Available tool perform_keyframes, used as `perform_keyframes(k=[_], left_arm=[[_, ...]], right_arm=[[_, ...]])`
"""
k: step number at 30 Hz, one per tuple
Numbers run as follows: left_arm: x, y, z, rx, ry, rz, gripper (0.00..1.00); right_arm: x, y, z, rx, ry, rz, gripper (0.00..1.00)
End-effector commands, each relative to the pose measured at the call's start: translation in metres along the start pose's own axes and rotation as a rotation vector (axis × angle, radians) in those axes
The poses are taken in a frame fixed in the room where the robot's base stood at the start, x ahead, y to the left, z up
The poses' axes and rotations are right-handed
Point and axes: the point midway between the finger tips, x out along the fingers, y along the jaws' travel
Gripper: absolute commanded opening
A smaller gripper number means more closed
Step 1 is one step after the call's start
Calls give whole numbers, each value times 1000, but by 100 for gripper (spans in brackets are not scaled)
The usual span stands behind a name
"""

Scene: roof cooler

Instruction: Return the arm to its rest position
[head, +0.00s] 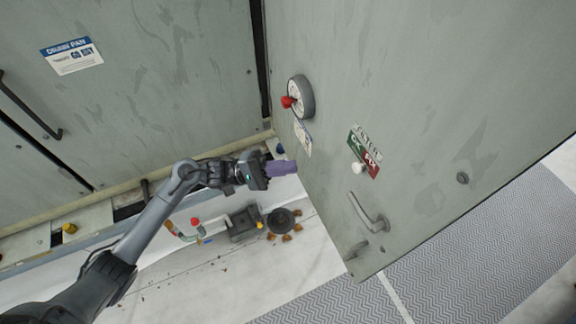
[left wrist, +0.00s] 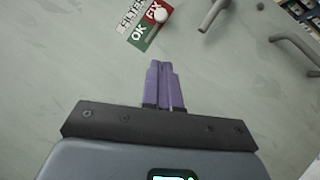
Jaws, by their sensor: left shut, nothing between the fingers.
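My left arm (head: 158,212) reaches in from the lower left in the head view. Its gripper (head: 292,168) has purple fingers and is near the left edge of the open grey-green door panel (head: 420,120). In the left wrist view the purple fingers (left wrist: 165,68) lie side by side, shut, with nothing between them. I cannot tell the exact gap between fingertips and door. My right gripper does not show.
The door carries a round dial with a red knob (head: 288,102) and a metal lever handle (head: 367,212). A cabinet front with a drain pan sign (head: 72,56) stands at the left. A valve, pipe and small dark device (head: 244,222) lie below the arm. Patterned grey flooring (head: 480,240) is clear.

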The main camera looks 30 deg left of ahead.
Motion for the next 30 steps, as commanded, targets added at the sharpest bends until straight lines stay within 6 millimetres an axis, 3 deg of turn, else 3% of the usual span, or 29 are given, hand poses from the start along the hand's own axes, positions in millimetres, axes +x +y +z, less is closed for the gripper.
perform_keyframes(k=[8, 14, 17, 21, 24, 30], left_arm=[[0, -1, 0, -4, 2, -1, 0], [-10, -31, 13, -84, 26, -4, 0], [-9, -56, 36, -154, 30, 8, 0], [6, -79, 78, -201, 61, 38, 0], [22, -96, 99, -125, 176, -1, 0], [31, -111, 107, 197, 467, -213, 0]], right_arm=[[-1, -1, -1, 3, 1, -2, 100], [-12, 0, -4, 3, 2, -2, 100], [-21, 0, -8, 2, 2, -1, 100], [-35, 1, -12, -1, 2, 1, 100], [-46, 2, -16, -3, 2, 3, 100], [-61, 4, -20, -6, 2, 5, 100]])
